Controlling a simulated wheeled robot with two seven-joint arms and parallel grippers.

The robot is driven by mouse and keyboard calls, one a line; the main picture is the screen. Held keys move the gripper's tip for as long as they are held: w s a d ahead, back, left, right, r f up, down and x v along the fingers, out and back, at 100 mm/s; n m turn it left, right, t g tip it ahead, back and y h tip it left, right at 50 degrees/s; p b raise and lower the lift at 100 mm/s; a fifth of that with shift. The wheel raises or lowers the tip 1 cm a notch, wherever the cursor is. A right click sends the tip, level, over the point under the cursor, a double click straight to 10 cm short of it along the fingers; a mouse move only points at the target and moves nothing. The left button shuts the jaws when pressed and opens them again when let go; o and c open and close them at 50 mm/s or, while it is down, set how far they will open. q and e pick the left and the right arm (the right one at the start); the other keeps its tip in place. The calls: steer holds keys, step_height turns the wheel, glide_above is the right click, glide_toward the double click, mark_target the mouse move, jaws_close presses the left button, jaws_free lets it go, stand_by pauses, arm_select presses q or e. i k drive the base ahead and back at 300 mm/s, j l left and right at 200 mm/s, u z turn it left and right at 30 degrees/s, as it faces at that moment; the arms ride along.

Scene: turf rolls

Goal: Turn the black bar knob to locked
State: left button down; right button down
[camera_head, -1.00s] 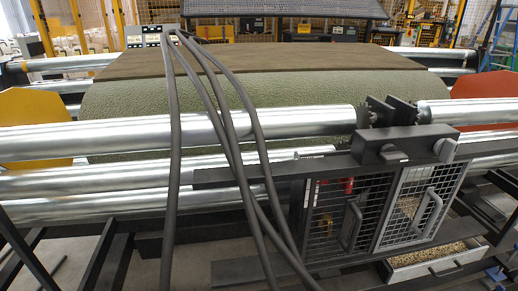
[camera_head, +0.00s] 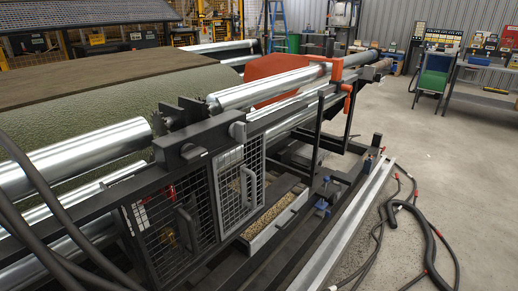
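I cannot make out for certain which part is the black bar knob. A black block with a short rounded end (camera_head: 194,146) sits on the frame above two mesh doors. The left mesh door (camera_head: 165,229) has a dark bar handle (camera_head: 187,228), and the right mesh door (camera_head: 240,186) has a grey bar handle (camera_head: 248,186). Both doors look shut. Neither of my grippers is in view.
Long steel rollers (camera_head: 75,157) carry a green turf roll (camera_head: 120,110). An orange clamp (camera_head: 347,80) and red-orange plate (camera_head: 272,82) are at the rollers' far end. Black hoses (camera_head: 418,215) lie on the floor at right. Open floor (camera_head: 385,130) lies behind them.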

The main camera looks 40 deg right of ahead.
mark_target(189, 153)
steer(key=z, duration=0.75)
